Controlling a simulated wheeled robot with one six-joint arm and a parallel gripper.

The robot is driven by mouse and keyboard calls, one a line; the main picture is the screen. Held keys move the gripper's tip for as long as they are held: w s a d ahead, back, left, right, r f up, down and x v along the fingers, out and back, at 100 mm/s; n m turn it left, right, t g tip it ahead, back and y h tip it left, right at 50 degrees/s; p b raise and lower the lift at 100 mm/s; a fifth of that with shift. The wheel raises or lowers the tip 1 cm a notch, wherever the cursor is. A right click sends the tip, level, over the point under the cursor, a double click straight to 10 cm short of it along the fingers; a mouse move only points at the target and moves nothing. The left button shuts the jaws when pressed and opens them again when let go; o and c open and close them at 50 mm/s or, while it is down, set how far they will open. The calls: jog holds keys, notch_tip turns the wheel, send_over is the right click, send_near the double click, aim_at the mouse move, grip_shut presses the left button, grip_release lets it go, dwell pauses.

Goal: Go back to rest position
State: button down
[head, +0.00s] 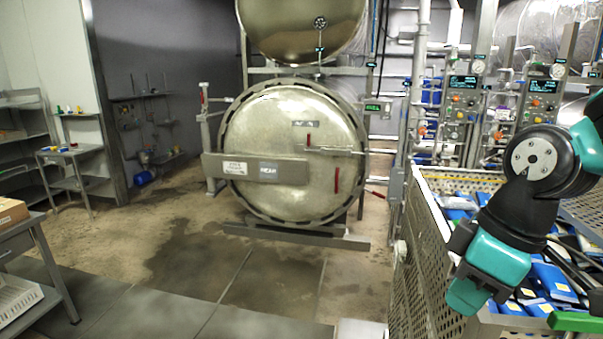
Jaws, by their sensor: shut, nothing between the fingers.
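My arm hangs in from the right edge, in teal and black, over the perforated metal crate on the right. The small black part at its end, which I take for my gripper (460,242), is beside the crate's near left wall, in front of the teal wrist. It is shut, with nothing seen in it. Its fingertips are small and hard to make out against the crate.
The perforated crate (433,262) holds several blue and white packs (550,278). A round retort door (270,135) is shut at the centre back. Control panels (463,100) stand behind the crate. A grey table (25,237) is at left. The middle floor is clear.

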jog(key=s+a+m+y, duration=0.1)
jog(key=s+a+m, duration=0.1)
jog(key=s+a, duration=0.5)
notch_tip(320, 180, down, 15)
jog(key=s+b, duration=0.1)
jog(key=b, duration=1.4)
jog(key=shift+d+m+g+b, duration=0.3)
jog(key=shift+d+g, duration=0.05)
jog(key=shift+g, duration=0.05)
